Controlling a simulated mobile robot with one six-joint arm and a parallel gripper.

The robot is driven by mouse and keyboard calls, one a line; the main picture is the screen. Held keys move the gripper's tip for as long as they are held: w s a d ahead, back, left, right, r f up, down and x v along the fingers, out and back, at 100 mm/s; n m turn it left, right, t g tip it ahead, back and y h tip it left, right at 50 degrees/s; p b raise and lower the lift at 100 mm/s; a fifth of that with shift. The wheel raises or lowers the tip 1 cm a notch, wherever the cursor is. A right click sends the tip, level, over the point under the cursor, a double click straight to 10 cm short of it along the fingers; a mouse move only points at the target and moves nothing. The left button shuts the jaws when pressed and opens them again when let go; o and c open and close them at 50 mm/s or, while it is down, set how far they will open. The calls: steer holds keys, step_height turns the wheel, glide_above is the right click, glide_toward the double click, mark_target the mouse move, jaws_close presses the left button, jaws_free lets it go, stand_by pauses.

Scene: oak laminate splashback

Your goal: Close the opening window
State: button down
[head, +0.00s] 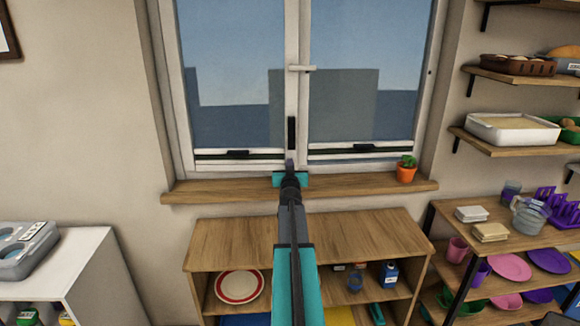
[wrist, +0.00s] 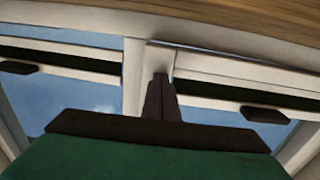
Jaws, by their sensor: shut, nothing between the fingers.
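The window (head: 298,100) has two glass panes in white frames, with a white handle (head: 302,68) on the middle upright. Dark strips run along the bottom of both sashes, each with a small black fitting. I cannot tell how far either sash stands open. My gripper (head: 290,165) is in front of the lower end of the middle upright, just above the sill. In the wrist view its dark fingers (wrist: 160,88) are together and empty, over the foot of the white upright (wrist: 135,80). I cannot tell whether they touch it.
A wooden sill (head: 235,189) runs under the window, with a potted plant (head: 406,170) at its right end. A low wooden shelf unit (head: 225,240) stands below. Wall shelves (head: 515,75) and a rack with dishes (head: 480,235) are at right.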

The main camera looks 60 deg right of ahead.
mark_target(290, 156)
steer(key=x, duration=0.3)
steer(key=shift+w+d, duration=0.1)
steer(key=shift+d, duration=0.1)
steer(key=shift+w+d+r, duration=0.1)
steer(key=shift+d+r, duration=0.15)
steer(key=shift+r, duration=0.55)
steer(key=s+a, duration=0.1)
steer(key=s+a+f, duration=0.1)
steer(key=a, duration=0.1)
steer(key=s+a, duration=0.1)
steer(key=shift+s+a+f+p, duration=0.2)
steer(key=shift+a+f+p, duration=0.05)
steer(key=shift+p, duration=0.15)
steer(key=b+v, duration=0.1)
steer(key=v, duration=0.8)
steer(key=shift+s+d+b, duration=0.2)
steer(key=shift+s+b, duration=0.1)
steer(key=shift+s, duration=0.15)
